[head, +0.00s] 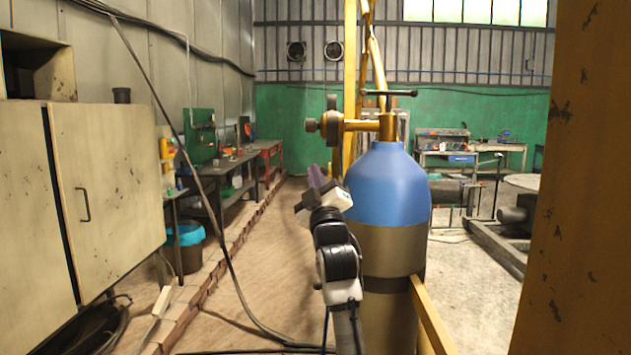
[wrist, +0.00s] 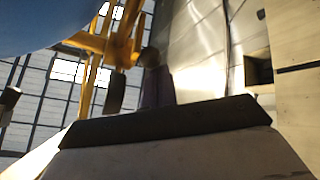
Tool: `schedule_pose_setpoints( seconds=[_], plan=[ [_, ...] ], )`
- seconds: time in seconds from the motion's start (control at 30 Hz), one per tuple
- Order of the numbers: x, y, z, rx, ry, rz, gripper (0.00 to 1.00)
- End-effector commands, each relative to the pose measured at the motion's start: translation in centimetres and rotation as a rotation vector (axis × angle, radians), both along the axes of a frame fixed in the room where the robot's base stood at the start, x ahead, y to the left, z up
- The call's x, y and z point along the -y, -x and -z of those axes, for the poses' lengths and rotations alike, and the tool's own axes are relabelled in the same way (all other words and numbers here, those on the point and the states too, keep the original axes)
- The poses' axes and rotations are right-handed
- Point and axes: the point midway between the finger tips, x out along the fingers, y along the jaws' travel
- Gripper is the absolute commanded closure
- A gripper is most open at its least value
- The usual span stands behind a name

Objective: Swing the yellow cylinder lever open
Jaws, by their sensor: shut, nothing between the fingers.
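The gas cylinder (head: 387,185) has a blue domed top and a tan body with a dark band; it stands right of my arm. Its yellow valve (head: 362,126) carries a thin black cross-bar lever (head: 389,93) on top and a round dark knob (head: 311,125) on its left. My gripper (head: 317,177), with purplish fingers, is shut and empty, below and apart from the knob, left of the blue dome. In the wrist view the blue dome (wrist: 60,22) fills the upper left and the yellow valve (wrist: 118,45) hangs near the top. The fingertips are poorly seen there.
A tan cabinet (head: 110,190) stands at the left. A hanging dark cable (head: 209,195) runs down to the floor. A yellow post (head: 572,190) blocks the right edge. Open floor (head: 262,245) lies left of my arm; workbenches (head: 235,170) line the left wall.

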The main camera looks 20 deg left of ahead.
Motion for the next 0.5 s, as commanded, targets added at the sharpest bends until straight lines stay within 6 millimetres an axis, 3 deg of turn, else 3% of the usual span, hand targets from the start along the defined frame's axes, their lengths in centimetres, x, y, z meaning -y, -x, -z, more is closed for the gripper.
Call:
schedule_pose_setpoints(
  seconds=[0.5],
  plan=[
    [-0.2,-1.3,3.2,-0.004,0.002,0.004,1.0]
  ],
)
